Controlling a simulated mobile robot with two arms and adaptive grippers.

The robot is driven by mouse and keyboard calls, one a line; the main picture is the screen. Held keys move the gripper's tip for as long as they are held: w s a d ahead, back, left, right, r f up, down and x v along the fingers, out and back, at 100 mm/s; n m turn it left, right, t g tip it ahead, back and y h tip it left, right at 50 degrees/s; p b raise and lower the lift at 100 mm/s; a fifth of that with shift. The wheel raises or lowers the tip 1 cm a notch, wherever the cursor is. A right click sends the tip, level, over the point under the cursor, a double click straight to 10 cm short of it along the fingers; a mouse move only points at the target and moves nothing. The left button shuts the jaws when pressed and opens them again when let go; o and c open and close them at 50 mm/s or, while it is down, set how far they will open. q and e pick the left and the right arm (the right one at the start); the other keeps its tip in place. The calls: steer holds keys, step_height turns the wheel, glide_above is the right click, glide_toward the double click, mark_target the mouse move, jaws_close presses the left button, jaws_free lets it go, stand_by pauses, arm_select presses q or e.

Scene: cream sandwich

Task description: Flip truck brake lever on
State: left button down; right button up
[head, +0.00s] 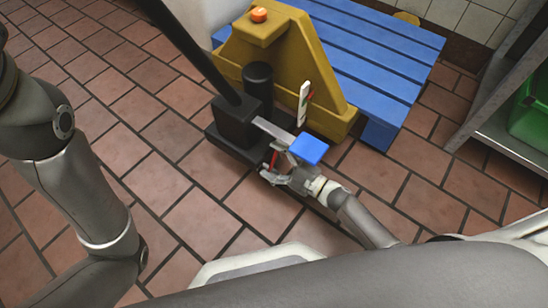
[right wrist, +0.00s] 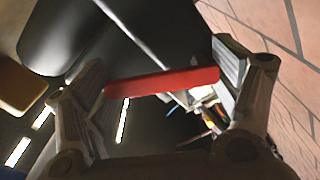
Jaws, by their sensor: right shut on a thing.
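The yellow pallet truck (head: 298,62) stands at the top middle of the head view, with a black base and a dark sloping handle. My right gripper (head: 279,166) is low beside the base. In the right wrist view, the red brake lever (right wrist: 160,82) lies across between the two fingers of my right gripper (right wrist: 163,88), which is shut on it. In the head view only a little red shows at the fingers; they and the blue pad (head: 309,147) above cover part of the area. My left arm is at the left, its gripper out of view.
A blue slatted pallet (head: 365,60) lies behind the truck. A metal shelf (head: 500,135) with a green crate (head: 530,115) stands at the right. A thin metal bar (head: 272,131) runs from the truck's base to the blue pad. Tiled floor is clear at the left.

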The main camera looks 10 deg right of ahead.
steer(key=shift+w+d, duration=0.1)
steer(key=o, duration=1.3)
steer(key=shift+o, duration=0.2)
steer(key=v, duration=1.2)
